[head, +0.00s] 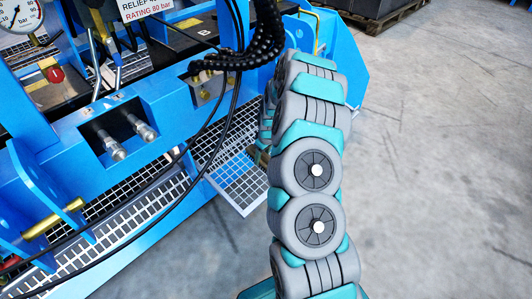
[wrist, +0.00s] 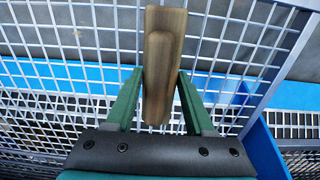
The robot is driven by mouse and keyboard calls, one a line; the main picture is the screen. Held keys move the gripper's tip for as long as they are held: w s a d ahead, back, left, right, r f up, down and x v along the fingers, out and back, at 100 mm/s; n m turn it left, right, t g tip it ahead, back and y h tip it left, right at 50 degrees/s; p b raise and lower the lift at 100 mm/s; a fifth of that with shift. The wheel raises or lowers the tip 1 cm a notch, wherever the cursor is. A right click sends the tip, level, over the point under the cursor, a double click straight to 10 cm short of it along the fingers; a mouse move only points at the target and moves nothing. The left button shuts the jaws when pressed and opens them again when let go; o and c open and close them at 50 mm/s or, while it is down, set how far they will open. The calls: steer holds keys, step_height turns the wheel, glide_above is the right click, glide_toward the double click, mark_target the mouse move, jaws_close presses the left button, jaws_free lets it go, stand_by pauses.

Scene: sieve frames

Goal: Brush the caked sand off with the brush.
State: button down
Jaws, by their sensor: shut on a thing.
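My gripper (wrist: 160,78) is shut on a brown wooden brush (wrist: 164,35), which stands lengthwise between the two green fingers in the wrist view. Its bristles cannot be made out. A white wire-mesh sieve frame (wrist: 225,45) with a pale rim lies behind the brush; I cannot tell whether the brush touches it. In the head view a mesh panel (head: 238,182) shows just left of my arm, which hides most of the gripper and the brush. No caked sand can be made out on the mesh.
A blue machine (head: 75,135) with hose couplings, black hoses (head: 190,140) and a pressure gauge (head: 18,14) fills the left of the head view. The hoses hang close to my arm. Open concrete floor (head: 440,150) lies to the right, with a pallet (head: 385,15) at the back.

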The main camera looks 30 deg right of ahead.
steer(key=shift+s+a, duration=0.15)
steer(key=shift+a, duration=0.2)
steer(key=shift+p+v, duration=0.55)
steer(key=shift+v, duration=2.4)
steer(key=shift+v, duration=1.55)
